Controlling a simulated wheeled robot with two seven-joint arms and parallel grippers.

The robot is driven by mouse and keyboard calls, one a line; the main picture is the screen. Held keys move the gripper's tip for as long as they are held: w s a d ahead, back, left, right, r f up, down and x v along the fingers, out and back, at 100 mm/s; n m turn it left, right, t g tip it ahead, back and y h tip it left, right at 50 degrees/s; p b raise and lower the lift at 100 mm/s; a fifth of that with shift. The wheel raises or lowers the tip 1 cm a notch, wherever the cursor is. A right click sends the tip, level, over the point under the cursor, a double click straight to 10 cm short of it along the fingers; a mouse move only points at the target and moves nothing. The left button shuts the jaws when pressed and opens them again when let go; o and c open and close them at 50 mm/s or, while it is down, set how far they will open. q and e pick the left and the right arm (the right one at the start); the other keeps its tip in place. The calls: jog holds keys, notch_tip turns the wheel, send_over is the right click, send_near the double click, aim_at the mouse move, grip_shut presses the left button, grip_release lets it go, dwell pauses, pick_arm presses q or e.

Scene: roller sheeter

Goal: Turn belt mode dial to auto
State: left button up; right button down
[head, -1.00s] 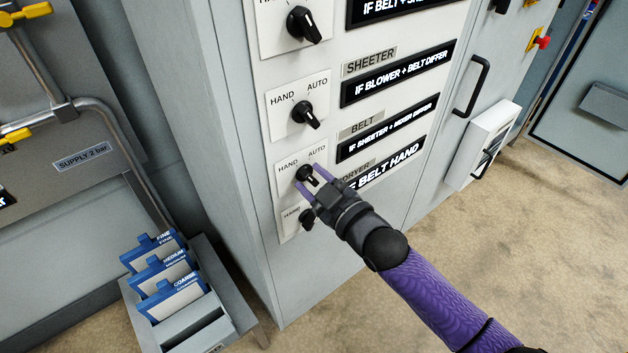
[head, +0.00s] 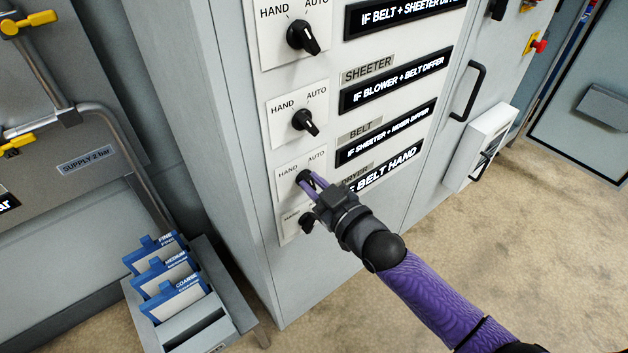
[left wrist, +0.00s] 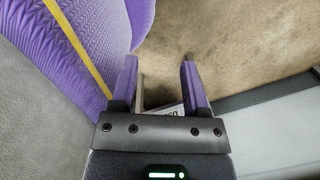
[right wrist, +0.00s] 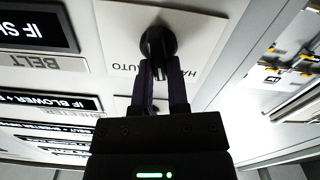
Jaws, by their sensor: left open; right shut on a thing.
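The belt mode dial (head: 304,177) is a black knob on a white plate marked HAND and AUTO, beside the BELT label (head: 364,131). My right gripper (head: 312,184) is shut on this knob, with its purple fingers on either side of it. The right wrist view also shows the knob (right wrist: 157,42) between the fingertips (right wrist: 160,68). The fingers partly cover the knob, and I cannot tell exactly where it points. My left gripper (left wrist: 158,75) is open and empty above the floor; it is outside the head view.
Similar dials sit above, including the sheeter dial (head: 305,121), and a dryer dial (head: 305,222) sits just below, close to my right gripper. Black text displays (head: 395,80) line the panel. A cabinet handle (head: 470,90) sticks out at right. A rack (head: 190,325) with blue-framed cards stands lower left.

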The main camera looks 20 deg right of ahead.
jog(key=m+p, duration=0.1)
jog(key=m, duration=0.1)
jog(key=shift+d+m, duration=0.1)
jog(key=shift+m, duration=0.3)
pick_arm(q)
jog(key=shift+w+d+r+p, duration=0.4)
jog(key=shift+w+d+r, duration=0.3)
jog(key=shift+r, duration=0.25)
pick_arm(e)
jog(key=m, duration=0.5)
jog(key=shift+w+d+f+m, duration=0.1)
jog(key=shift+d+m, duration=0.15)
jog(key=shift+m, duration=0.15)
pick_arm(q)
jog(key=shift+s, duration=0.3)
pick_arm(e)
jog(key=shift+m, duration=0.3)
pick_arm(q)
jog(key=shift+w, duration=0.15)
pick_arm(e)
jog(key=c, duration=0.8)
grip_release()
jog(key=shift+c, duration=0.2)
jog(key=shift+o, duration=1.1)
pick_arm(q)
jog(key=shift+w, duration=0.4)
